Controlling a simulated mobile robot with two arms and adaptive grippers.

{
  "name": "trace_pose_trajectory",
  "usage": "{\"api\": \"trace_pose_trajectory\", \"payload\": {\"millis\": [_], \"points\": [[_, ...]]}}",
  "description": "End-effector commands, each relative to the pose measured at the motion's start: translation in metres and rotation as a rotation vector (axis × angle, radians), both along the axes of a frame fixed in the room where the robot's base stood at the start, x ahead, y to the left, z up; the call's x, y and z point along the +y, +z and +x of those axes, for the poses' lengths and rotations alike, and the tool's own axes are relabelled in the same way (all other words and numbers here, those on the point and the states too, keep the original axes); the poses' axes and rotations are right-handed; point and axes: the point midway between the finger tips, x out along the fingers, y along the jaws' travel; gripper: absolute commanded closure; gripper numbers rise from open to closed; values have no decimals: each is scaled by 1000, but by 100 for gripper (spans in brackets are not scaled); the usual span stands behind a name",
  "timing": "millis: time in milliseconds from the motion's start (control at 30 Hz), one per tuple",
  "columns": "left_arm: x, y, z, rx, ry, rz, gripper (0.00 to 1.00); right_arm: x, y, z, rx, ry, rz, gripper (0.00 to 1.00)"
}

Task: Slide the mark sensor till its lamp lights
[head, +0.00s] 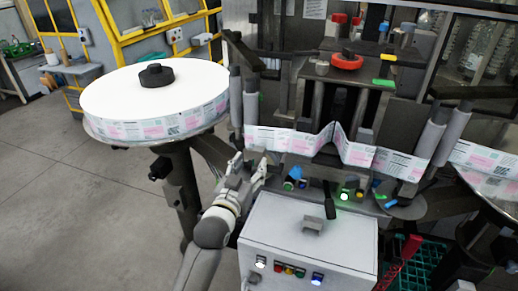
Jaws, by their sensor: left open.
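A blue-topped block (293,174) there may be the mark sensor, but I cannot tell for sure. My right gripper is not in view.
A large white reel (155,95) stands at the left, another reel (490,170) at the right edge. A grey control box (305,238) with coloured buttons and a black lever (330,200) stand in front. A red handle (405,252) and green crate (430,270) are lower right.

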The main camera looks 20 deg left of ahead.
Motion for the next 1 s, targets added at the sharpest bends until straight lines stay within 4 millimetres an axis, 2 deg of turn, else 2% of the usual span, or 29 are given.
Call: {"api": "trace_pose_trajectory", "payload": {"millis": [300, 500, 700, 967, 1000], "points": [[-2, 2, 49, 2, 0, 0, 48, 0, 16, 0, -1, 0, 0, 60], [-2, 0, 68, 3, 0, 0, 48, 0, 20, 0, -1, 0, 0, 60], [-3, 0, 77, 2, 0, 0, 48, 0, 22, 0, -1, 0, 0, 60], [-3, 0, 77, 2, -1, 0, 48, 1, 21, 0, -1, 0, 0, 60], [-3, 0, 77, 2, -1, 0, 51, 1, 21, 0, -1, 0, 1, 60]]}}
